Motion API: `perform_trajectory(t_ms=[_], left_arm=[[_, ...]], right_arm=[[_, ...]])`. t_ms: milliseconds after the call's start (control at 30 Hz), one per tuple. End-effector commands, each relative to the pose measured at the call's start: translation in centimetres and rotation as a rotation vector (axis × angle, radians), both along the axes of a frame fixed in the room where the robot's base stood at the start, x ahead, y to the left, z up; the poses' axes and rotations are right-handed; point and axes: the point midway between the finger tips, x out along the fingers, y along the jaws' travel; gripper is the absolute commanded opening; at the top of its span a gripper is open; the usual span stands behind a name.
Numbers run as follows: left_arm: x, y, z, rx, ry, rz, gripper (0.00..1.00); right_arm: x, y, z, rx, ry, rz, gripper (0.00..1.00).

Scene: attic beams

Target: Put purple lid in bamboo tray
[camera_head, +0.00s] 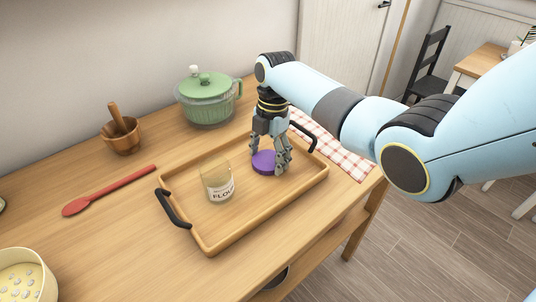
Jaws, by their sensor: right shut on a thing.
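The purple lid (262,163) is inside the bamboo tray (248,234), in its right half, low at the tray's floor. My right gripper (272,165) points down over the lid and is shut on it, with fingers at its edges. Whether the lid touches the tray floor is hard to tell. The tray is wooden with black handles and lies on the wooden table. A glass flour jar (217,182) stands in the tray, left of the lid. My left gripper is not in view.
A green lidded pot (207,97) stands behind the tray. A mortar with pestle (121,134), a red spoon (107,190) and a cream bowl (26,277) are to the left. A checked cloth (331,146) lies at the tray's right.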

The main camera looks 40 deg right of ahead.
Motion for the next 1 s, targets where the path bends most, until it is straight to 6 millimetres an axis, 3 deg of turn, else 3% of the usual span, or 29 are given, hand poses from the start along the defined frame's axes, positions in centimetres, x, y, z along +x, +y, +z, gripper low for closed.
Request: perform_trajectory(t_ms=[100, 133, 300, 667, 1000], left_arm=[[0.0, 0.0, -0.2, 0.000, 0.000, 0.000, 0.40], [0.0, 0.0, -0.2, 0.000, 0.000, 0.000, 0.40], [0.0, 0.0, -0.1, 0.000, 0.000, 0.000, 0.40], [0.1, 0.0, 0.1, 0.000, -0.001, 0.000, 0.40], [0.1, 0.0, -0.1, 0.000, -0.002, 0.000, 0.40]], right_arm=[[0.0, 0.0, -0.4, 0.000, 0.001, 0.000, 0.60], [0.0, 0.0, -0.3, 0.000, 0.001, 0.000, 0.75], [0.0, 0.0, -0.2, 0.000, 0.001, -0.001, 0.94], [0.0, -0.1, 0.6, -0.001, -0.001, -0.001, 0.94], [0.3, -1.0, 7.5, -0.003, -0.004, 0.000, 0.94]])
